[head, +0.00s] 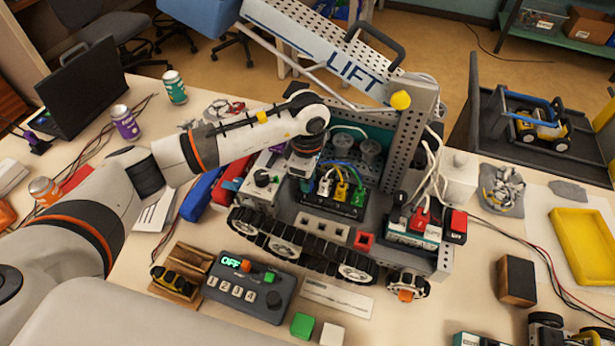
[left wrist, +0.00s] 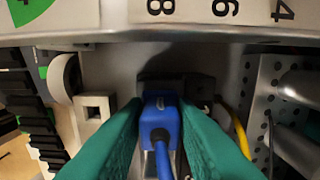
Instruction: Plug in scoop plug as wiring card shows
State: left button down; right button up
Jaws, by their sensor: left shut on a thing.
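My left gripper (head: 303,172) reaches down into the electronics bay of the tracked robot (head: 300,228). In the left wrist view its green fingers are shut on a blue plug (left wrist: 160,118) with a blue cable. The plug's front end is at a dark block (left wrist: 176,82); I cannot tell whether it is seated. In the head view the blue plug is hidden by the gripper. A white plug (head: 325,185), a yellow plug (head: 341,190) and a green plug (head: 358,194) stand in a row beside the gripper. My right gripper is out of view. I cannot make out a wiring card.
A control box (head: 248,288) reading OFF lies in front of the robot. The LIFT arm (head: 330,60) and a perforated post (head: 405,140) rise close behind the bay. A red plug (head: 419,219) sits on a module at right. A yellow tray (head: 585,240) lies far right.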

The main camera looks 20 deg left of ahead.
pick_arm(q)
jog(key=shift+s+f, duration=0.1)
jog(key=shift+f, duration=0.05)
jog(key=c, duration=1.1)
grip_release()
jog(key=shift+r+p, duration=1.35)
jog(key=shift+r, duration=1.75)
jog(key=shift+f, duration=0.1)
